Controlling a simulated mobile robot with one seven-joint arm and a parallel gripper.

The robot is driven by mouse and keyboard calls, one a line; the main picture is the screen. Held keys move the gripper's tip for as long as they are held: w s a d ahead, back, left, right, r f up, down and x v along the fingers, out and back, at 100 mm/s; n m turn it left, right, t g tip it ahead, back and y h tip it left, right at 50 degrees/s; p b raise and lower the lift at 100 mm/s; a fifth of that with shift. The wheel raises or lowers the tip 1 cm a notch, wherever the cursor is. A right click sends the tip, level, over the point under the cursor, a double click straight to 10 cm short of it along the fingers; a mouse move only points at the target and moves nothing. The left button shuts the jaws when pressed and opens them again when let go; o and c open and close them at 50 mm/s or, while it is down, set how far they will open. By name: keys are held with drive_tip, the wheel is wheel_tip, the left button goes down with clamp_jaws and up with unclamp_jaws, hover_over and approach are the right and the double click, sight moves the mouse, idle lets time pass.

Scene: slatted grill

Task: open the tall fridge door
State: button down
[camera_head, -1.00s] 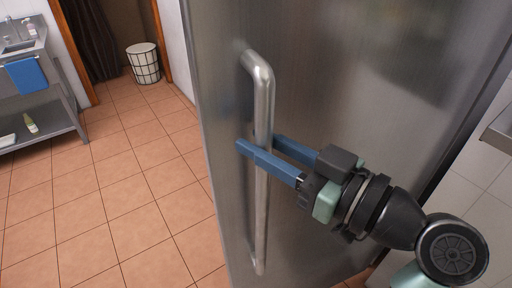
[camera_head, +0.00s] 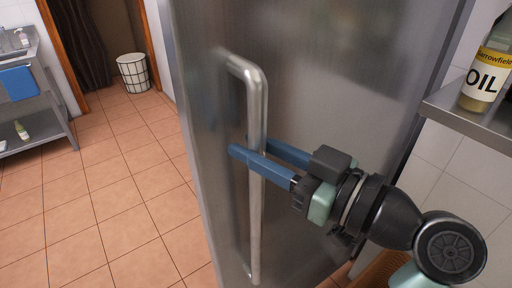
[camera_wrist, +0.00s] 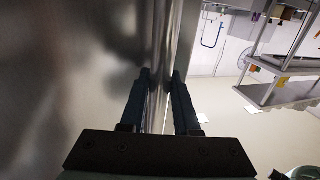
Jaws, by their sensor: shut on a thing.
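The tall fridge door (camera_head: 330,85) is a brushed steel panel filling the middle of the head view. Its handle (camera_head: 256,215) is a vertical steel bar bent into the door at top and bottom. My gripper (camera_head: 243,147) comes from the right with its blue fingers on either side of the bar, near mid-height, and is shut on it. In the wrist view the dark fingertips (camera_wrist: 161,78) flank the handle (camera_wrist: 164,50), with the door surface (camera_wrist: 70,60) on the left. The fridge interior and the door's hinges are not visible.
A steel shelf (camera_head: 455,110) with an oil bottle (camera_head: 488,75) stands close on the right, beyond the door's edge. Open tiled floor (camera_head: 115,185) lies left of the door. A wire basket (camera_head: 132,73) and a steel table (camera_head: 45,128) are farther back.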

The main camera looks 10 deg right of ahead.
drive_tip(key=c, duration=0.7)
unclamp_jaws()
drive_tip(key=shift+o, duration=0.2)
drive_tip(key=b+v, duration=0.1)
drive_tip(key=v, duration=1.2)
drive_tip(key=shift+b, duration=0.4)
